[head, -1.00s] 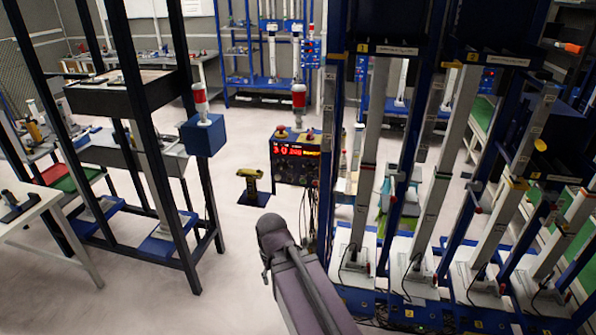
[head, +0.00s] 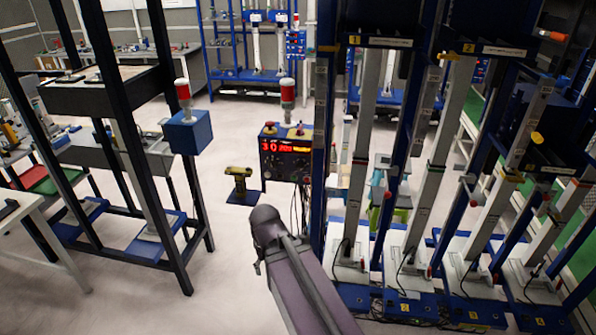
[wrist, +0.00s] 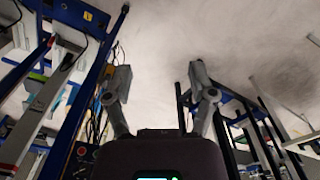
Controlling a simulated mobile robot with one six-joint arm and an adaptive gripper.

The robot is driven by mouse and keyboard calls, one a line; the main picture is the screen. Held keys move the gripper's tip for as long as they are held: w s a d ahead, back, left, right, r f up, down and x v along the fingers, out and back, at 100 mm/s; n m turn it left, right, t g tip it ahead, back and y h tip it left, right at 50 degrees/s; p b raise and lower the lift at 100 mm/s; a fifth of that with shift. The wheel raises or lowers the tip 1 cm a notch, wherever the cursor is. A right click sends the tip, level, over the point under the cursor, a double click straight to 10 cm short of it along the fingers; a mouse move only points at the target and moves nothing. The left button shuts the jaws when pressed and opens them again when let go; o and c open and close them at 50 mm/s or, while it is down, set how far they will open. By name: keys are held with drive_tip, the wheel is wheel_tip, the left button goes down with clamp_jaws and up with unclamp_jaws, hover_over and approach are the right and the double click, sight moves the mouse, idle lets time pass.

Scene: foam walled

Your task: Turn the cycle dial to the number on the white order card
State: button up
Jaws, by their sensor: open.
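A dark control box (head: 285,162) with a red lit number display (head: 283,147) and several small knobs stands mid-view in the head view, beside the tall blue rack. Which knob is the cycle dial is too small to tell. I cannot make out a white order card. In the wrist view a dark panel with knobs (wrist: 78,160) shows at the lower left, partly cut off. My gripper (wrist: 160,85) is open and empty, its two fingers wide apart over pale floor. In the head view only my arm shows, in front of and below the box.
A tall blue rack (head: 322,150) with grey columns fills the right. A black frame with a blue box (head: 188,132) and red-white lamp stands left.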

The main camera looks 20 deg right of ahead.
drive_tip(key=w+r+m+t+y+b, duration=0.2)
drive_tip(key=w+m+t+y+b, duration=0.2)
drive_tip(key=w+m+t+b, duration=1.5)
drive_tip(key=m+g+h, duration=0.4)
drive_tip(key=m+h, duration=1)
drive_tip(key=m, duration=0.7)
approach(300, 169)
drive_tip(key=shift+v, duration=2.05)
drive_tip(key=shift+w, duration=0.2)
drive_tip(key=x, duration=1.3)
drive_tip(key=shift+w+d, duration=0.15)
